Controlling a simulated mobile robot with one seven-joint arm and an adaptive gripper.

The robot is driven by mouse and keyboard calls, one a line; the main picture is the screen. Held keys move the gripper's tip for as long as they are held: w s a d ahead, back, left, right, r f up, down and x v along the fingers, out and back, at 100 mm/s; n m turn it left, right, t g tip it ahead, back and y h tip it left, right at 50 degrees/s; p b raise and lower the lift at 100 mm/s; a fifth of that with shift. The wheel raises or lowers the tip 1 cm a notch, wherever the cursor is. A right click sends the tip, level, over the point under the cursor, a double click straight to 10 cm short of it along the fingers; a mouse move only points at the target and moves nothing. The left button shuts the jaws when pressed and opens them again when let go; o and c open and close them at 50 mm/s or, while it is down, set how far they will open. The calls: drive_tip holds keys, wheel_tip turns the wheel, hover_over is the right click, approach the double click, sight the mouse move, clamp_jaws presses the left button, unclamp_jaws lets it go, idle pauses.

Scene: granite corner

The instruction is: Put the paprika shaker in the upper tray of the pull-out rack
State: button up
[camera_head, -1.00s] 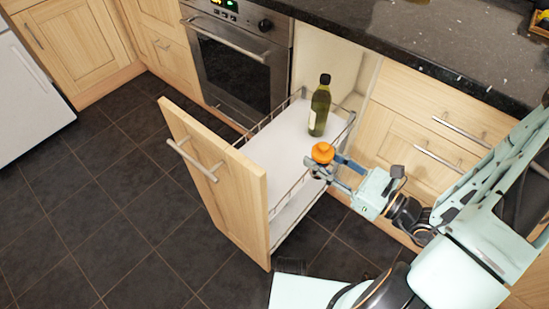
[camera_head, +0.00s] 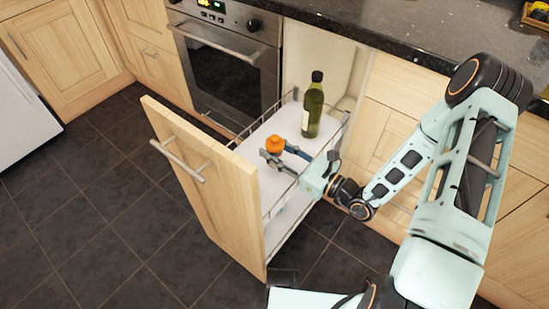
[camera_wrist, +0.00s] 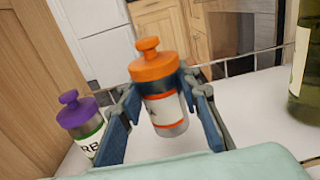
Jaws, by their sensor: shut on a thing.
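The orange-capped shaker (camera_wrist: 155,72) has a white label with only its end letters showing, and is the likely paprika shaker. My gripper (camera_wrist: 159,90) is shut on it, one finger on each side. In the head view the orange cap (camera_head: 274,144) is over the upper tray (camera_head: 262,133) of the pulled-out rack. The shaker looks upright or slightly tilted. I cannot tell whether its base touches the tray. My gripper (camera_head: 275,158) reaches in over the rack's right side rail.
A green oil bottle (camera_head: 313,105) stands on the upper tray towards the back. A purple-capped shaker (camera_wrist: 82,122) stands on the tray left of my gripper in the wrist view. The wooden rack front (camera_head: 205,185) and wire rails edge the tray. Some white tray surface is bare.

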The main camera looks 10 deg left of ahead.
drive_tip(key=shift+f+b, duration=0.35)
drive_tip(key=shift+f, duration=1.15)
drive_tip(key=shift+f, duration=0.15)
drive_tip(key=shift+f+b, duration=0.4)
drive_tip(key=shift+f, duration=0.15)
drive_tip(key=o, duration=1.2)
drive_tip(key=shift+d+f, duration=0.1)
drive_tip(key=shift+f, duration=0.05)
drive_tip(key=shift+r, duration=0.3)
drive_tip(key=p+v, duration=0.3)
drive_tip(key=v, duration=0.9)
drive_tip(key=shift+r, duration=0.4)
